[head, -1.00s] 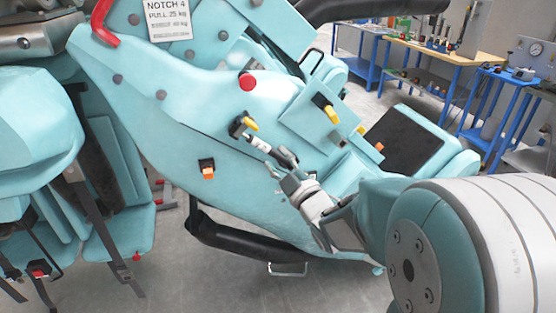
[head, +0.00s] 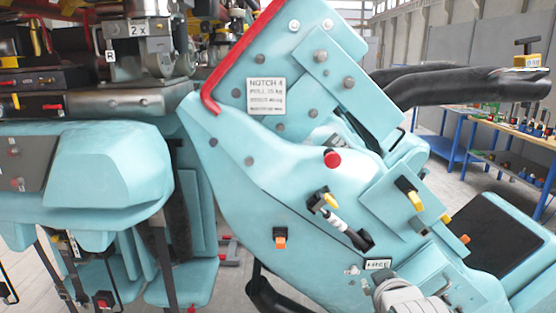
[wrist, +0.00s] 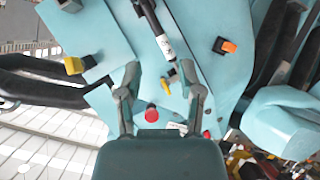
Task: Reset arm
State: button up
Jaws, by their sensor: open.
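My gripper (wrist: 163,82) is open in the wrist view, its two grey fingers spread with nothing held between them. It faces the light-blue coaster seat panel (wrist: 208,60). Between and just beyond the fingers show a yellow-tipped lever (wrist: 170,76), a red round button (wrist: 152,114) and a black-and-white strut (wrist: 162,42). In the head view my grey wrist shows at the bottom edge; the fingers are small and hard to make out there. The strut (head: 345,228) and yellow lever (head: 328,200) are above and left of it, apart from it.
The coaster car fills the middle, with a red button (head: 332,159), an orange switch (head: 280,240) and a "NOTCH 4" label (head: 266,97). A row of seats hangs at left. Black padded bars (head: 450,85) reach right. Blue workbenches (head: 465,140) stand behind at right.

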jog(key=s+a+f+m+g, duration=0.1)
jog(key=s+g, duration=0.1)
jog(key=s, duration=0.3)
jog(key=s+a+f+m+g, duration=0.1)
jog(key=s+g, duration=0.1)
jog(key=s, duration=0.4)
jog(key=s+a+f+m+g+y, duration=0.1)
jog(key=s+m+g, duration=0.1)
jog(key=s, duration=0.3)
jog(key=shift+s+a+g, duration=0.25)
jog(key=shift+s+g, duration=0.05)
jog(key=shift+g, duration=0.2)
